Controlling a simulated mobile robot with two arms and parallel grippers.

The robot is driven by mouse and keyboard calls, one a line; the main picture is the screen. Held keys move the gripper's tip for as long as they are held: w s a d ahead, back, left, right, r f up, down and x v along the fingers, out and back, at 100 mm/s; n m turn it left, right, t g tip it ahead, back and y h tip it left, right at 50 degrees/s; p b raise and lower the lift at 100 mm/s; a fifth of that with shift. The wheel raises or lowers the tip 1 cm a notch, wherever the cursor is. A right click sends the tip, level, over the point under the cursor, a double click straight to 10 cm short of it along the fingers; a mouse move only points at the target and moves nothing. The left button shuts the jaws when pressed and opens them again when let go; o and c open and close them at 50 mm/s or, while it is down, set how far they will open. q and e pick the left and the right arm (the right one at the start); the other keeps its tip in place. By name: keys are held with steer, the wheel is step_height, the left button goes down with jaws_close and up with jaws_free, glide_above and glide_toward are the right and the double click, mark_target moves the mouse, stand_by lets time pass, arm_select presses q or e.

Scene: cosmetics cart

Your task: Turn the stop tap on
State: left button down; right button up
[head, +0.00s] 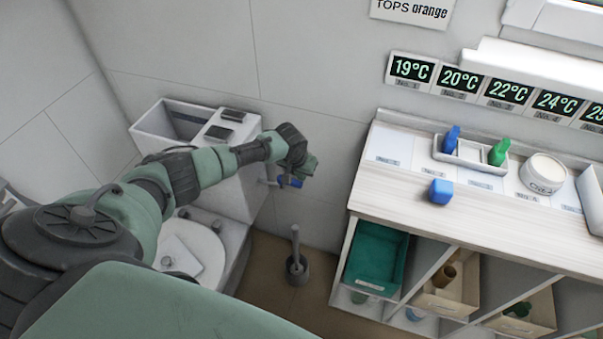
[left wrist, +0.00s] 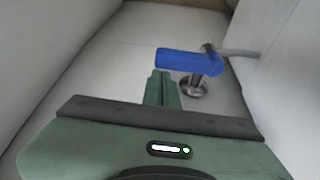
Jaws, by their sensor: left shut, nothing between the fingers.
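The stop tap has a blue lever handle (head: 291,183) and sits on a pipe at the right side of the toilet cistern, low by the wall. In the left wrist view the blue handle (left wrist: 189,62) lies roughly crosswise over a round metal wall fitting, with a grey pipe running right. My left gripper (head: 311,166) is beside and above the handle in the head view. In the left wrist view its green fingers (left wrist: 161,84) are shut and empty, just below the handle's left end. I cannot tell whether they touch it. My right gripper is out of view.
The toilet cistern (head: 184,121) is open at its left part and stands under my left arm. A toilet brush holder (head: 297,268) stands on the brown floor. A cart (head: 455,208) with bottles, a tray and bins fills the right. Bare wall lies between.

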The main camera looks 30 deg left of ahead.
mark_target(295, 185)
arm_select(q)
steer(key=shift+s, duration=0.2)
steer(key=shift+s+d+m+h+p, duration=0.25)
steer(key=shift+s+m+p, duration=0.2)
steer(key=shift+m, duration=0.55)
steer(key=shift+s+m+h, duration=0.45)
steer(key=shift+s+m, duration=0.1)
steer(key=shift+m, duration=0.35)
steer(key=shift+s+f+m, duration=0.1)
steer(key=shift+s+m, duration=0.45)
steer(key=shift+m, duration=0.45)
steer(key=shift+s+m+h+b, duration=0.45)
steer(key=shift+m+h, duration=0.05)
steer(key=shift+m, duration=0.3)
steer(key=shift+s+a+m+g+h+b, duration=0.15)
steer(key=shift+s+a+m+g+h, duration=0.15)
steer(key=shift+s+a+m, duration=0.65)
steer(key=shift+s+a+m+g+h+b, duration=0.2)
steer(key=shift+s+a+m+g, duration=0.2)
steer(key=shift+s+a+m, duration=0.55)
steer(key=shift+s, duration=0.4)
